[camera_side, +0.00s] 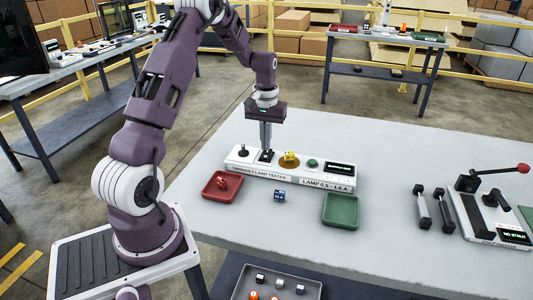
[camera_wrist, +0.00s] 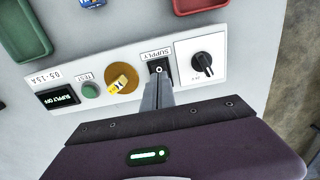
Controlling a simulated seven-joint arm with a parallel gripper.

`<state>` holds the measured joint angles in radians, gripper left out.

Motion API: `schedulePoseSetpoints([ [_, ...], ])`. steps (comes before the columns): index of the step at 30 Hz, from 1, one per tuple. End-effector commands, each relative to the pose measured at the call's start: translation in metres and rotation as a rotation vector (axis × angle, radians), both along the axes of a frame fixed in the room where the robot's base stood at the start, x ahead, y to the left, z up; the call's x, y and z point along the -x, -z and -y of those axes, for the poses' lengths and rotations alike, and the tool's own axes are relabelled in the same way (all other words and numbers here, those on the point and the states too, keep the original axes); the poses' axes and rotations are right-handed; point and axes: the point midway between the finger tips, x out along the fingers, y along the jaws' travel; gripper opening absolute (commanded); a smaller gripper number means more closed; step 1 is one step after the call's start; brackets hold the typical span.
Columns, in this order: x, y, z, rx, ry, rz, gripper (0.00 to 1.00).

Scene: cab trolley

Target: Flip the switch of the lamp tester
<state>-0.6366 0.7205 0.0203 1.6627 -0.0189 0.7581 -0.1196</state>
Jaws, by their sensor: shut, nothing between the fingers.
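The lamp tester (camera_side: 243,168) is a long white box on the grey table, and it also shows in the wrist view (camera_wrist: 117,68). Its supply switch (camera_wrist: 159,68) is a small metal toggle on a black plate. A rotary knob (camera_wrist: 204,65), a yellow piece on a round brass-coloured seat (camera_wrist: 121,81), a green test button (camera_wrist: 91,91) and a display reading "SUPPLY OFF" (camera_wrist: 58,98) share the panel. My gripper (camera_side: 266,150) is shut and empty, pointing down with its tips right at the switch. I cannot tell whether they touch it.
A red tray (camera_side: 209,193) holding a red piece, a blue block (camera_side: 280,196) and a green tray (camera_side: 341,222) lie in front of the tester. A lever device (camera_side: 468,205) and two dark-handled pieces (camera_side: 423,215) lie at the right. The table behind the tester is clear.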

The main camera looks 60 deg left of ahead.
Motion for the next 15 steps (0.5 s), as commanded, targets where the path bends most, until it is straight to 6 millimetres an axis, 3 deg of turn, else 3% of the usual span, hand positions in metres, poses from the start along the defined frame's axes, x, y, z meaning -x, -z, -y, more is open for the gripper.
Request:
schedulePoseSetpoints([
  [15, 0.0, -0.049, 0.0, 0.0, 0.0, 0.001, 0.0],
])
